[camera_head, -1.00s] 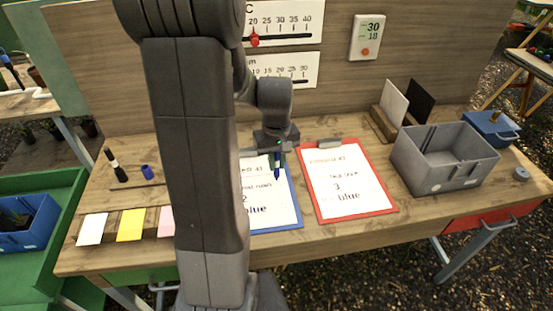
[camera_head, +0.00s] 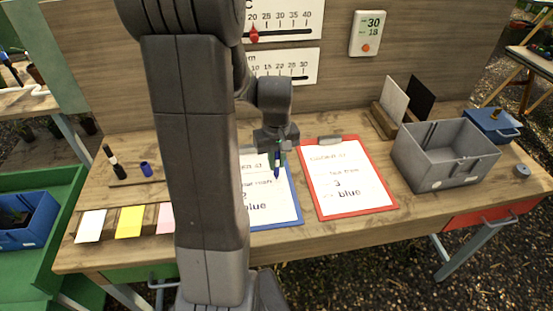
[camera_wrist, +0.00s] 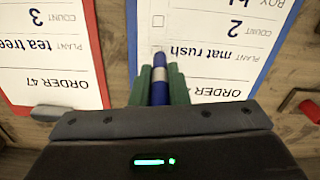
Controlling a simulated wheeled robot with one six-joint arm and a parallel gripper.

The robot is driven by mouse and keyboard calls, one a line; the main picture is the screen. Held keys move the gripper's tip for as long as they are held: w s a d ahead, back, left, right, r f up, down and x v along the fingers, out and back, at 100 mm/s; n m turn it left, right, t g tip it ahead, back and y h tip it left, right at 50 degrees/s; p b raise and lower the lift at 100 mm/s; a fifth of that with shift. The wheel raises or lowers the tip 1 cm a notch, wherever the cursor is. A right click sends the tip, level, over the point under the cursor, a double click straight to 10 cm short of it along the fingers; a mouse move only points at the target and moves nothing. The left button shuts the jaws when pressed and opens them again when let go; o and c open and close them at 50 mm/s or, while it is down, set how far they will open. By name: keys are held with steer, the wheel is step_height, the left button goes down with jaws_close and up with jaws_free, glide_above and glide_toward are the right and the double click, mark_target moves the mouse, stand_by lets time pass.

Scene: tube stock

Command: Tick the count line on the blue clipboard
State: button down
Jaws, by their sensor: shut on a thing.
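The blue clipboard (camera_head: 298,222) lies on the bench, partly hidden behind my arm. Its sheet reads mat rush, count 2 and box blue; it shows upside down in the wrist view (camera_wrist: 262,62). The count line's small box (camera_wrist: 158,20) is empty. My gripper (camera_head: 279,148) is above the sheet, shut on a blue pen (camera_head: 277,165). In the wrist view the pen (camera_wrist: 160,88) sits between the green fingers, its tip end near the plant line's box. I cannot tell whether the tip touches the paper.
A red clipboard (camera_head: 393,207) lies close on the right. A grey bin (camera_head: 444,170) and a blue box (camera_head: 491,126) stand further right. A black marker (camera_head: 112,158) and a blue cap (camera_head: 146,169) are in a wooden holder at left, behind coloured cards.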

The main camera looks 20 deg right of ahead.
steer(key=shift+f, duration=0.3)
stand_by(0.4)
steer(key=shift+s+d, duration=0.15)
steer(key=shift+s, duration=0.2)
stand_by(0.5)
steer(key=shift+w+d, duration=0.45)
steer(key=shift+w, duration=0.05)
stand_by(0.7)
steer(key=shift+r, duration=0.1)
stand_by(0.4)
step_height(320, 180, up, 3)
steer(key=shift+f+p, duration=0.1)
steer(key=shift+p, duration=1.1)
